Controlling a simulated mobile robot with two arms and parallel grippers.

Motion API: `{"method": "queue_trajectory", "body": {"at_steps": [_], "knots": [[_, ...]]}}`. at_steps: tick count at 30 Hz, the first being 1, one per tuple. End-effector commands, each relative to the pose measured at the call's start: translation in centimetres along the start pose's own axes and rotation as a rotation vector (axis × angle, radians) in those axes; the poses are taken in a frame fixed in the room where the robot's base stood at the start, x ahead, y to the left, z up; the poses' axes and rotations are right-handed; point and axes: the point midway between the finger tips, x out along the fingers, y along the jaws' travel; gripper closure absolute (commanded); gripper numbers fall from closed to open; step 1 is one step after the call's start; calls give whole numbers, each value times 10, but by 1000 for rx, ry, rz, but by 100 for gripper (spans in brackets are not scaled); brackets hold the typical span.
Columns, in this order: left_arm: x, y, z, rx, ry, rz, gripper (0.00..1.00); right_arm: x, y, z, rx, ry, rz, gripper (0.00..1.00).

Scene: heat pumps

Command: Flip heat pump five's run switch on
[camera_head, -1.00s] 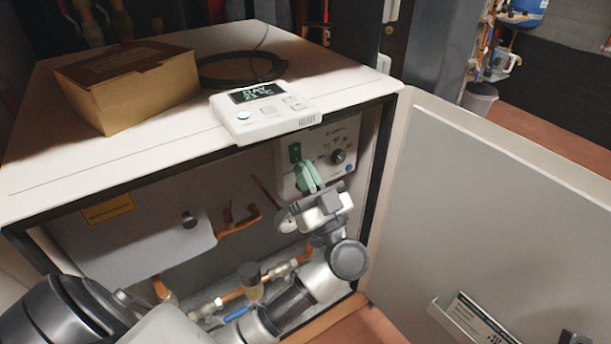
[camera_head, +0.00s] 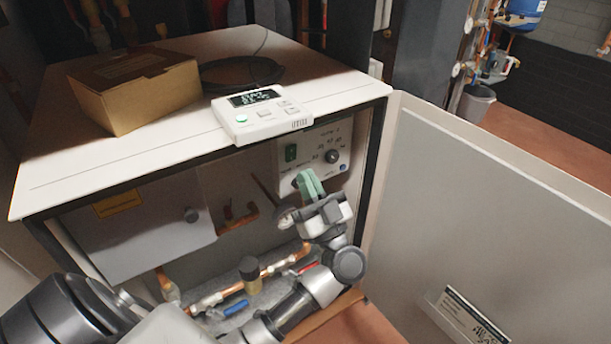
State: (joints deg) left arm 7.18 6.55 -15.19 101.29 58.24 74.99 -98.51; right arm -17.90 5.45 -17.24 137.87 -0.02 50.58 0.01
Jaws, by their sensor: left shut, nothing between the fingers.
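The heat pump cabinet (camera_head: 120,165) stands open at the front. My left gripper (camera_head: 309,182), with green fingers, is shut and empty. Its fingertips are in front of the panel's lower left part, below the green switch; I cannot tell whether they touch the panel. The fingers hide part of the panel there. The switch's position is too small to read. My right gripper is not in view.
A white display unit (camera_head: 262,113) sits on the cabinet's top front edge, with a cardboard box (camera_head: 135,92) and a black cable coil (camera_head: 240,74) behind. The open door (camera_head: 490,200) stands at the right. Copper pipes (camera_head: 235,287) and a grey inner cover (camera_head: 145,230) lie below and left.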

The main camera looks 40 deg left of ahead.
Motion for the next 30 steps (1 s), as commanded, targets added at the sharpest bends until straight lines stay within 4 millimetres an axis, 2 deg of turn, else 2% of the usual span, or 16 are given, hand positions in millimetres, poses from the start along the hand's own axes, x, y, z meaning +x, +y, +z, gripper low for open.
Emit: {"method": "queue_trajectory", "body": {"at_steps": [1, 5, 18, 23, 30], "knots": [[0, 1, -1, 2, -2, 1, 100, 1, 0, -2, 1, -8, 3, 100], [-21, 1, 4, 3, -4, 3, 100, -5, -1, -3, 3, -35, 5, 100], [-90, 1, 16, 2, -2, 1, 100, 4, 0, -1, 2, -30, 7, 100], [-99, 1, 17, 1, 1, 1, 100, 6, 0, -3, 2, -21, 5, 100], [-100, 0, 18, 0, 1, 0, 100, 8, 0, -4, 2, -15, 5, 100]]}}
